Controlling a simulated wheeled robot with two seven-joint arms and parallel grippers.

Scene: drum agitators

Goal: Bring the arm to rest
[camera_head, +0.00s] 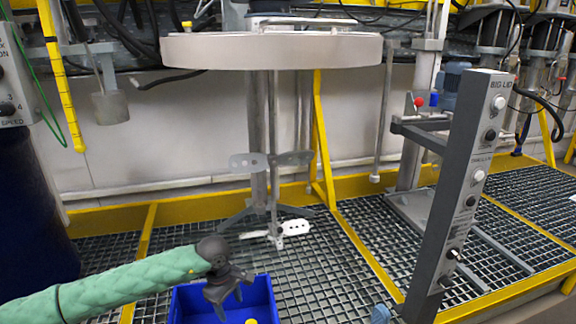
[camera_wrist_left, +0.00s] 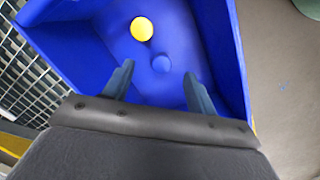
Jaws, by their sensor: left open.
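My left arm (camera_head: 120,287), in a green sleeve, reaches in from the left in the head view. Its dark left gripper (camera_head: 230,296) hangs over the blue bin (camera_head: 262,292), fingers pointing down. In the left wrist view the two fingers (camera_wrist_left: 158,72) stand apart with nothing held between them. Beyond them is the inside of the blue bin (camera_wrist_left: 75,50). A yellow ball (camera_wrist_left: 142,29) and a round blue object (camera_wrist_left: 161,64) lie in it. My right gripper is not seen.
A drum lid with agitator (camera_head: 275,51) hangs above the grating behind the arm. A grey control post (camera_head: 462,190) stands at right. A dark blue drum (camera_head: 35,215) is at left. Yellow rails edge the metal grating.

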